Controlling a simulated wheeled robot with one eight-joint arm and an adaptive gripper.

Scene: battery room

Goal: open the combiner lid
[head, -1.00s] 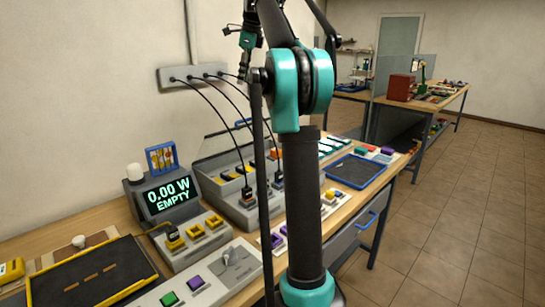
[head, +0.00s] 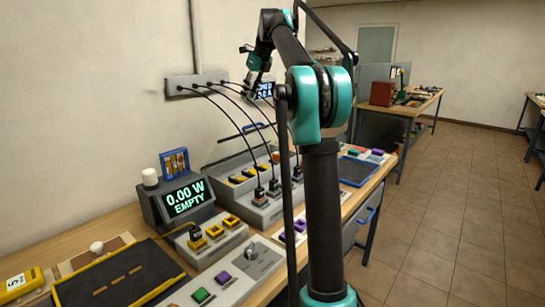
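A grey box (head: 224,179) that looks like the combiner stands on the bench against the wall. It holds yellow-marked modules and black plugs on cables. A grey panel (head: 228,151) with a blue handle (head: 240,130) shows at its back; I cannot tell whether this is the lid, or how far open it is. My gripper (head: 250,66) is up near the wall, above and apart from the box. It is small and dark in view, so its fingers cannot be told open or shut. My arm hides the box's right side.
Black cables run from a wall strip (head: 196,85) down to the plugs. A display (head: 185,198) reads "0.00 W EMPTY". A black tray (head: 118,275) and a button panel (head: 228,288) lie in front. A blue-rimmed tray (head: 357,172) lies right. The floor (head: 450,220) at right is clear.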

